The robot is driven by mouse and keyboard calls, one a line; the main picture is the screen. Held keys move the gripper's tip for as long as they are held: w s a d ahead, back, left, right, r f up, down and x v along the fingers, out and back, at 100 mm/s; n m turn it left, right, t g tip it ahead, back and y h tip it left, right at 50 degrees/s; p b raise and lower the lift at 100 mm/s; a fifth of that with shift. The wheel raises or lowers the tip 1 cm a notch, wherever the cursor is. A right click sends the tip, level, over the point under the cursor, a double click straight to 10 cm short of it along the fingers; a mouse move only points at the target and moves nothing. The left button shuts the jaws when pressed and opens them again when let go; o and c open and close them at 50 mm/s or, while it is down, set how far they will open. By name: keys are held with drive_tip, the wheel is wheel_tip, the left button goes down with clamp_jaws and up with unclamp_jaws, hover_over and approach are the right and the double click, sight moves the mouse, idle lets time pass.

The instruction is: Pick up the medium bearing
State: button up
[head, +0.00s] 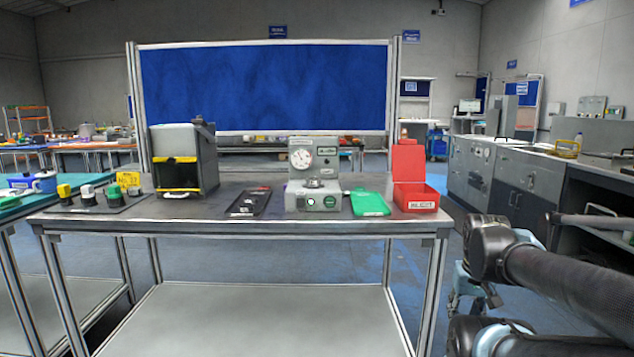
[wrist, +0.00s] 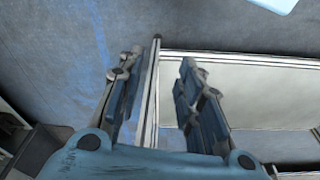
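I cannot make out a medium bearing for certain. A small round metal part (head: 314,183) sits on the grey gauge device in the middle of the table, but it is too small to identify. Several small parts, one with a yellow top (head: 64,191) and one with a white top (head: 87,193), stand on a dark mat at the table's left end. My gripper (wrist: 160,68) is open and empty in the wrist view, above the floor and beside a table frame. No bearing shows between its fingers.
The table (head: 260,222) holds a grey box machine (head: 185,150), a black tray (head: 249,202), the gauge device (head: 325,160), a green plate (head: 369,203) and an open red box (head: 414,196). A teal-topped table (head: 30,205) stands left. Grey cabinets (head: 500,165) stand right.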

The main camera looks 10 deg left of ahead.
sight(313, 180)
drive_tip(key=shift+w, duration=0.25)
